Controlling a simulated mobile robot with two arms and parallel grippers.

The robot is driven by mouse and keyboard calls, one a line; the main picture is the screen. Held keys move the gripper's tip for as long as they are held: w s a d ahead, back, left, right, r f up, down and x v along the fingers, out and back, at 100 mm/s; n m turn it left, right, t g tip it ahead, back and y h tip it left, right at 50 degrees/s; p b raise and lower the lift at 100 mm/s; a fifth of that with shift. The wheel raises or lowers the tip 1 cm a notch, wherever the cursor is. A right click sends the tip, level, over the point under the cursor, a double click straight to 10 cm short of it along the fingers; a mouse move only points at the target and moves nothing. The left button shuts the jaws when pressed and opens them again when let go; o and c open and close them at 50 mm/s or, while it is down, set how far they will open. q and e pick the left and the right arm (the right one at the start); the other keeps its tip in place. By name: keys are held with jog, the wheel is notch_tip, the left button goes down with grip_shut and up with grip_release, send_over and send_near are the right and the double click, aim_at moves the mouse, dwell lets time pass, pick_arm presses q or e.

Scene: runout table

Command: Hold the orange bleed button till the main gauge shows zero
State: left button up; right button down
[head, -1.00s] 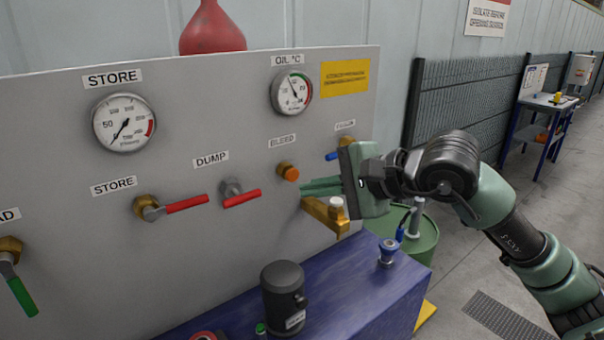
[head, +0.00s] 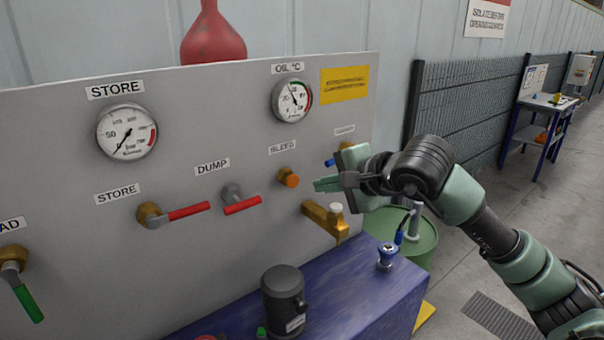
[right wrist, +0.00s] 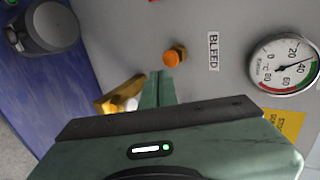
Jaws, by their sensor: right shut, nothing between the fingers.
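The orange bleed button (head: 292,180) sits in a brass fitting under the BLEED label on the grey panel; it also shows in the right wrist view (right wrist: 171,59). My right gripper (head: 316,185) is shut and empty, its fingertips just right of the button and apart from it. In the right wrist view, the fingertips (right wrist: 158,80) point to just below the button. No gauge in view is labelled main. The STORE gauge (head: 127,132) has its needle pointing to the lower left. The OIL °C gauge (head: 292,100) is at the upper right. My left gripper is out of view.
Red-handled STORE (head: 188,212) and DUMP (head: 242,205) valves are left of the button. A brass tap-like fitting (head: 325,219) juts out below my right gripper. A dark motor-like cylinder (head: 284,300) stands on the blue bench (head: 345,300). A green drum (head: 422,240) stands beyond.

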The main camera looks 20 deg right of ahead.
aim_at(294, 176)
jog(key=w+p, duration=0.1)
jog(key=w, duration=0.1)
jog(key=w+a+f+p, duration=0.1)
jog(key=w, duration=0.1)
jog(key=w+a+f+p, duration=0.1)
jog(key=w, duration=0.2)
jog(key=shift+a, duration=0.25)
jog(key=shift+w, duration=0.15)
jog(key=shift+w+a+f+b, duration=0.15)
jog(key=shift+w+a+b, duration=0.05)
jog(key=shift+w+b, duration=0.3)
jog(key=shift+w, duration=0.2)
jog(key=shift+r, duration=0.5)
